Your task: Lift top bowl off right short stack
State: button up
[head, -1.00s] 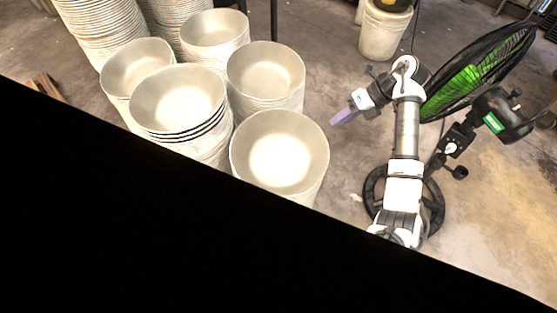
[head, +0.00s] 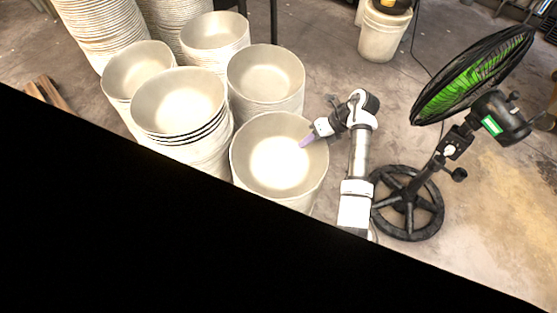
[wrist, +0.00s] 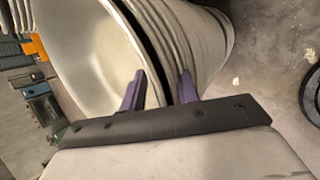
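The right short stack of pale bowls stands at the front right of the group, and its top bowl (head: 262,140) faces up with its inside showing. The top bowl also fills the left of the wrist view (wrist: 85,50). My gripper (head: 304,141) is at the right side of this bowl's rim. In the wrist view my gripper (wrist: 161,88) has its purple fingers apart, one inside the bowl and one outside, with the rim between them. A dark gap shows below the top bowl's rim. Whether the fingers touch the wall I cannot tell.
Other bowl stacks stand close on the left and behind, such as the nearer left stack (head: 178,100) and the back stack (head: 265,75). A black floor fan (head: 470,85) stands to the right. A white bucket (head: 383,35) is behind. Floor between bucket and stacks is clear.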

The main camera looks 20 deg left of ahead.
jog(key=shift+s+a+f, duration=0.1)
jog(key=shift+a+f, duration=0.05)
jog(key=shift+f, duration=0.15)
grip_shut()
jog(key=shift+r, duration=0.1)
dwell(0.4)
